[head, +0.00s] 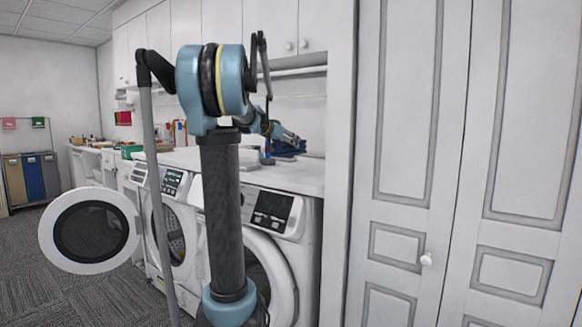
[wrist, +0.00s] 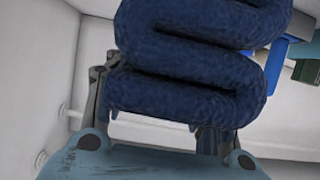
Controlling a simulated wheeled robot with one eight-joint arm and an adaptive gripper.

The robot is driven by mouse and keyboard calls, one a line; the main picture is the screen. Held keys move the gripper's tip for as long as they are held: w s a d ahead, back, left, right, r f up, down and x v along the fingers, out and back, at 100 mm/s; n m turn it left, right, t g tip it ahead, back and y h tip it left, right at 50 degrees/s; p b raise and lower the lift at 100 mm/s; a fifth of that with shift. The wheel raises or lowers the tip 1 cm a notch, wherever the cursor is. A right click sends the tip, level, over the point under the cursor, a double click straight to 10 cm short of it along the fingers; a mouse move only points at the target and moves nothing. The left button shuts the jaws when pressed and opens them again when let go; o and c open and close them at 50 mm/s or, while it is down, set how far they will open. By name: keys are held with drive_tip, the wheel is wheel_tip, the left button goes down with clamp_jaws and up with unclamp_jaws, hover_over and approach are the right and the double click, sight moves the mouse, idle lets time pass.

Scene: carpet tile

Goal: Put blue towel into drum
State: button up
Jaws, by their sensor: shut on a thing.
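The dark blue towel (head: 288,148) is folded in several layers and shows at the counter above the washing machines, partly hidden behind my gripper (head: 283,136). In the wrist view the towel (wrist: 190,60) fills the upper middle, and my gripper (wrist: 152,108) is shut on its near folds. In the head view I cannot tell whether the towel touches the counter. A drum (head: 174,238) shows in the left front-loading machine, partly hidden by a grey pole. A white round door (head: 90,230) with dark glass stands swung open at the left.
A right machine (head: 285,215) stands beside it, its round front (head: 278,275) partly hidden by my arm. The white counter (head: 312,176) lies above them. Tall closet doors (head: 415,150) close off the right. Carpet floor (head: 50,290) is open at lower left.

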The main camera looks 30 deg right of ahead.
drive_tip(key=shift+f, duration=3.65)
drive_tip(key=o, duration=1.6)
drive_tip(key=v, duration=1.2)
drive_tip(key=shift+s, duration=0.1)
